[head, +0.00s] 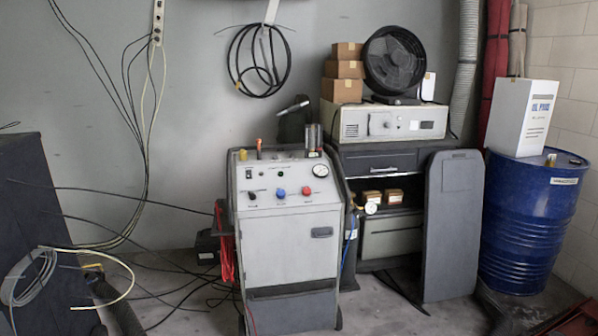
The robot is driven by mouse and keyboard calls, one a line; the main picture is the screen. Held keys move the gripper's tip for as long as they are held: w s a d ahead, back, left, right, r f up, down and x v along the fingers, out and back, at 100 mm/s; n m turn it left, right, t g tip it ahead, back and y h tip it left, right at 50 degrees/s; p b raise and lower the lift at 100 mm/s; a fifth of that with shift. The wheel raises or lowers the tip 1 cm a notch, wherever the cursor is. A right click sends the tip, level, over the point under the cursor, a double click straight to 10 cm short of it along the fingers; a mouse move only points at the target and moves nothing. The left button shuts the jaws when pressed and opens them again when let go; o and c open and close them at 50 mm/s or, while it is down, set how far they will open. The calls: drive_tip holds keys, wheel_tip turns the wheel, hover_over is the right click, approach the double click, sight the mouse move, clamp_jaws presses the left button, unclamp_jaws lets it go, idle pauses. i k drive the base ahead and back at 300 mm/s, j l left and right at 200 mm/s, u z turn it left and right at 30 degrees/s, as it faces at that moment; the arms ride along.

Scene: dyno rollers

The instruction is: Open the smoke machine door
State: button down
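The smoke machine (245,222) is a light grey wheeled cabinet standing upright near the middle of the head view. Its sloped top panel carries a red knob (306,191), a blue knob (281,193), a black knob and a round gauge (320,170). The door (285,255) is a pale panel on the front, and it looks closed. A small dark recessed handle (321,232) sits at the door's upper right. No hinges can be made out. My gripper cannot be identified in the head view.
A dark grey panel (453,225) leans against a shelf unit (375,159) on the right, beside a blue drum (522,225). Red cable (226,260) hangs on the machine's left side. Black cables (190,290) cross the floor at left. Some bare floor shows right of the machine.

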sight(297, 248)
drive_tip(key=i+j+z, duration=0.4)
drive_tip(key=i, duration=0.55)
drive_tip(key=i+j+z, duration=0.4)
drive_tip(key=i+j, duration=0.5)
